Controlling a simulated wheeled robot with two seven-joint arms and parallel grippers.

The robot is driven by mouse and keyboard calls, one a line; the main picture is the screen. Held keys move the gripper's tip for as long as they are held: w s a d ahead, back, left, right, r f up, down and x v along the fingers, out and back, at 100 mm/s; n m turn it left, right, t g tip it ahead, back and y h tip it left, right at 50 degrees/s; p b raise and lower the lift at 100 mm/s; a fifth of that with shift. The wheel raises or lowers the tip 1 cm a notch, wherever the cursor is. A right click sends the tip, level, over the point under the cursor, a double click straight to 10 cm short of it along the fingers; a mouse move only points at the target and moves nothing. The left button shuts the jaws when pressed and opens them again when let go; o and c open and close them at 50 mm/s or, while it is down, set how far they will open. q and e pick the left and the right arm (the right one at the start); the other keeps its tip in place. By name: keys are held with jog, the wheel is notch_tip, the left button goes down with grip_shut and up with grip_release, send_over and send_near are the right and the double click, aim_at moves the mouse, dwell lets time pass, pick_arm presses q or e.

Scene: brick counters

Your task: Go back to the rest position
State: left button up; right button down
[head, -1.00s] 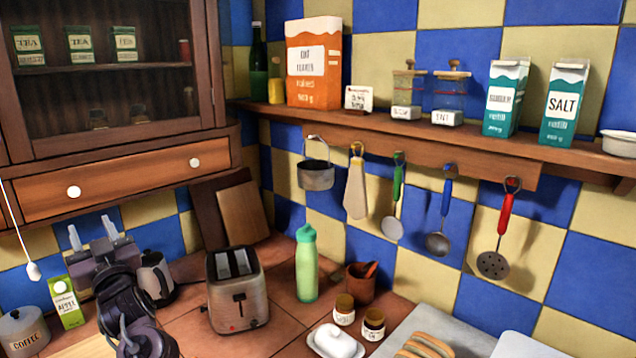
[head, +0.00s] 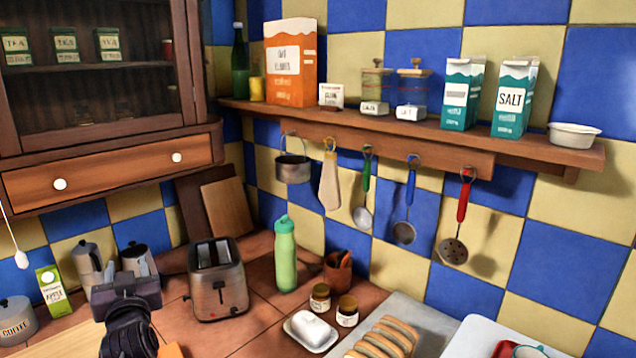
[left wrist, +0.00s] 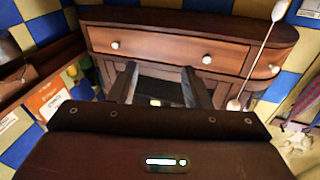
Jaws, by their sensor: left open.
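My left gripper (head: 124,275) is in the lower left of the head view, above the counter and in front of two metal pots. Its fingers point up and away, and they are hard to make out there. In the left wrist view the two fingers of the left gripper (left wrist: 158,78) stand apart with nothing between them. A wooden drawer front (left wrist: 175,50) lies beyond them. My right gripper is not in view.
The toaster (head: 217,282) stands right of my left arm, with a green bottle (head: 285,255) beyond. A coffee canister (head: 16,322) and green carton (head: 52,290) are left of it. The wall cabinet's drawer (head: 110,172) is above. A pull cord (left wrist: 258,45) hangs near the gripper.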

pick_arm(q)
jog(key=s+d+f+m+g+h, duration=0.3)
jog(key=s+d+f+h, duration=0.1)
jog(key=d+f, duration=0.35)
jog(key=s+d+f+m+g+h, duration=0.2)
jog(key=s+d+f+h, duration=0.3)
jog(key=f, duration=0.3)
jog(key=s+d+f+m+g+h, duration=0.1)
jog(key=s+d+f+g, duration=0.35)
jog(key=s, duration=0.45)
jog(key=s+d+f+m+g+h, duration=0.1)
jog(key=s+d+f+m+g, duration=0.15)
jog(key=s+d, duration=0.45)
jog(key=s+a+f+g, duration=0.1)
jog(key=s+f, duration=0.2)
jog(key=f, duration=1.4)
jog(key=s+a+f+g, duration=0.1)
jog(key=s+f, duration=0.1)
jog(key=f, duration=1.4)
jog(key=s+a+f+g, duration=0.1)
jog(key=s+a+f, duration=0.2)
jog(key=s+f, duration=1.3)
jog(key=s, duration=0.2)
jog(key=shift+s+a+y, duration=0.2)
jog(key=shift+s+y, duration=0.1)
jog(key=shift+s, duration=0.1)
jog(key=shift+n, duration=0.25)
